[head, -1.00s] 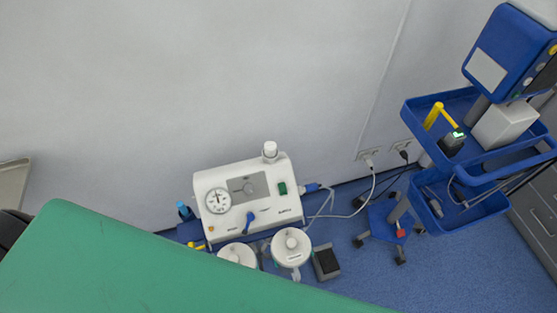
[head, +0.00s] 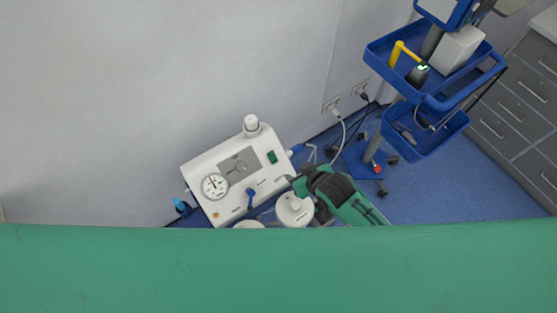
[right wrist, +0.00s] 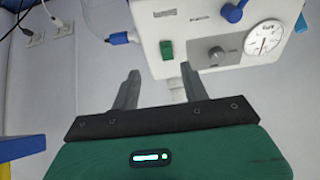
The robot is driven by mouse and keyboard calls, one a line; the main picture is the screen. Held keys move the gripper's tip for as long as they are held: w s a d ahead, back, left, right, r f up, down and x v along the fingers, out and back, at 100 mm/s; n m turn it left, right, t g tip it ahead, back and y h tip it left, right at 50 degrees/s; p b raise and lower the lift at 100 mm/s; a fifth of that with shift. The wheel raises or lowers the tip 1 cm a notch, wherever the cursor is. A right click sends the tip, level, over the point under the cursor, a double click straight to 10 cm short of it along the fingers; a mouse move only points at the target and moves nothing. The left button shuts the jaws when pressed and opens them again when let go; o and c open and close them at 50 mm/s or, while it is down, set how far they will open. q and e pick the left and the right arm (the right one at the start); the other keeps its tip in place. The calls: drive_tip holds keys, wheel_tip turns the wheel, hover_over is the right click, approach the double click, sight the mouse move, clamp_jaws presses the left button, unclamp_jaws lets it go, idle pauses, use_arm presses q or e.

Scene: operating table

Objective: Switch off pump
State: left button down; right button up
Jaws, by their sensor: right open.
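The pump (head: 230,170) is a white box with a round gauge, a grey panel with a knob, a blue lever and a green switch (head: 272,157). It stands against the wall, beyond the green table. In the right wrist view the pump (right wrist: 205,25) appears upside down, with the green switch (right wrist: 166,50) just beyond the fingers. My right gripper (head: 291,179) is near the pump's right front corner. In the right wrist view the right gripper (right wrist: 160,82) is open and empty, with its fingers apart and not visibly touching the switch. My left gripper is not in view.
The green operating table (head: 280,265) spans the front. White-lidded jars (head: 294,208) stand before the pump, close to my right arm. A blue cart (head: 425,75) stands at the right, with cables running to wall sockets (head: 332,104). Grey drawers (head: 520,100) are at far right.

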sight(274, 161)
drive_tip(key=x, duration=0.4)
drive_tip(key=a+r+p+x, duration=0.1)
drive_tip(key=x, duration=0.3)
drive_tip(key=p+x, duration=0.1)
drive_tip(key=x, duration=0.3)
drive_tip(key=shift+w+a+r, duration=0.1)
drive_tip(key=shift+w+a, duration=0.1)
drive_tip(key=shift+w, duration=0.2)
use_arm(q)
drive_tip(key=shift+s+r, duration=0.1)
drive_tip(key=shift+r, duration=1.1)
use_arm(e)
drive_tip(key=shift+w+a+f, duration=0.25)
drive_tip(key=shift+w+f, duration=0.15)
drive_tip(key=shift+f, duration=0.1)
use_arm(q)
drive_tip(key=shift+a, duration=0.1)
use_arm(e)
drive_tip(key=shift+c, duration=0.4)
